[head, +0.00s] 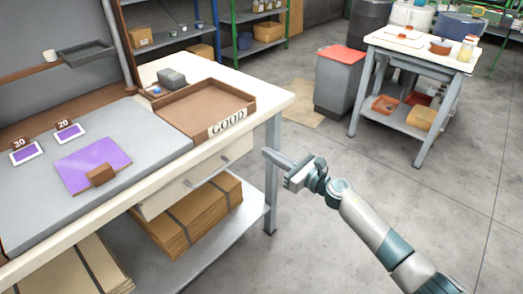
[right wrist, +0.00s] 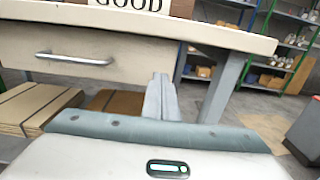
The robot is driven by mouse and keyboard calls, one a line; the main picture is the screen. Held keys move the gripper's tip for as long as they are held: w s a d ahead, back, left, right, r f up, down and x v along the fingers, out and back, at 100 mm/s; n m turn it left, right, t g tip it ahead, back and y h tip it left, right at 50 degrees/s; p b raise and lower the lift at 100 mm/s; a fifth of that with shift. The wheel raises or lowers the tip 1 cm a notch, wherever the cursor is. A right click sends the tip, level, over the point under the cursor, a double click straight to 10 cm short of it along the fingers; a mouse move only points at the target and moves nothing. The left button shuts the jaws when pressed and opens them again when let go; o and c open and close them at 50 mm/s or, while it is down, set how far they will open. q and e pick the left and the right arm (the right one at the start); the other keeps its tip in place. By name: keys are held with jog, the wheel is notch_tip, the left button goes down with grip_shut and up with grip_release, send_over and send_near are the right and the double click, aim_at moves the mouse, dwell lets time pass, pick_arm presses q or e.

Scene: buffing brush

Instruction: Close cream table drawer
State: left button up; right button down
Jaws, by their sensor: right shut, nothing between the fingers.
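The cream table (head: 278,100) has a cream drawer (head: 165,200) under its top, with a grey metal bar handle (head: 208,170). The drawer front (right wrist: 125,65) and its handle (right wrist: 75,59) also show at the left in the right wrist view. I cannot tell whether the drawer stands slightly out or is flush. My right gripper (head: 268,153) is shut and empty, to the right of the drawer near the table leg. Its fingers (right wrist: 161,80) point toward the table, right of the handle and below the table top's edge. My left gripper is not in view.
A brown tray marked GOOD (head: 190,112) stands on the table. Cardboard stacks (head: 195,220) lie on the lower shelf (head: 235,228). A grey table leg (head: 272,180) stands near my right gripper. The floor (head: 330,150) to the right is clear up to a red-lidded bin (head: 340,85).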

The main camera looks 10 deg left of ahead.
jog(key=v, duration=0.6)
jog(key=shift+s+d, duration=0.1)
